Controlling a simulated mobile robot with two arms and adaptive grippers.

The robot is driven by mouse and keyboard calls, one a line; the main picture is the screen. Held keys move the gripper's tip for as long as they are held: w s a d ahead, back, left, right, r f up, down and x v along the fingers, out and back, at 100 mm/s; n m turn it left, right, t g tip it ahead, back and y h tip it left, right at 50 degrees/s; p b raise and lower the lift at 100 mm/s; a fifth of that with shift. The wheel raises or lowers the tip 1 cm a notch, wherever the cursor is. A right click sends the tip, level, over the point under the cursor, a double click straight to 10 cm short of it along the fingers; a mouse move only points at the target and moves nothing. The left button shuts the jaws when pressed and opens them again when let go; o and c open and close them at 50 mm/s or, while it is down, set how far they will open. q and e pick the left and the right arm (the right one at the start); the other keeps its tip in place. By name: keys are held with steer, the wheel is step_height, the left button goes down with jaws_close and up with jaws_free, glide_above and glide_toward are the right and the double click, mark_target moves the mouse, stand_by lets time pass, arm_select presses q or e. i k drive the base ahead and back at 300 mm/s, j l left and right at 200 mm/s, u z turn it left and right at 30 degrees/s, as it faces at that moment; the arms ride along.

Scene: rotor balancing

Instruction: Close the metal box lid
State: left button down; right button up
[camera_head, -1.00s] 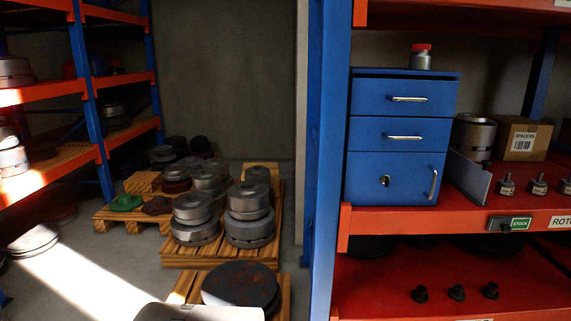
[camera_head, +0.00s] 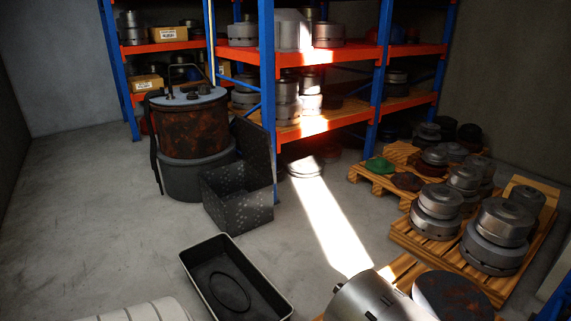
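A dark grey speckled metal box (camera_head: 238,204) stands on the concrete floor left of centre. Its lid (camera_head: 252,150) is open and stands steeply up along the box's right and rear side. The inside of the box is dark, and I cannot make out any contents. Neither my left nor my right gripper is in view.
A rusty drum (camera_head: 190,128) stands close behind the box. A black tray (camera_head: 236,282) lies in front on the floor. An orange-and-blue rack (camera_head: 267,90) rises behind. Pallets (camera_head: 405,236) with metal rotors are at right. The left floor is clear.

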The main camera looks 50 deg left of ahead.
mark_target(255, 141)
steer(key=u, duration=2.1)
steer(key=i+j+u, duration=0.35)
steer(key=j, duration=0.15)
steer(key=i+j+u, duration=0.35)
steer(key=i+j, duration=0.2)
steer(key=i, duration=0.4)
steer(key=i+j+u, duration=0.15)
steer(key=i, duration=0.5)
steer(key=i+j, duration=0.25)
steer(key=i, duration=0.35)
steer(key=i+z, duration=0.15)
steer(key=i, duration=0.45)
steer(key=i+j+z, duration=0.15)
steer(key=i, duration=0.45)
steer(key=i+j+z, duration=0.15)
steer(key=i, duration=0.45)
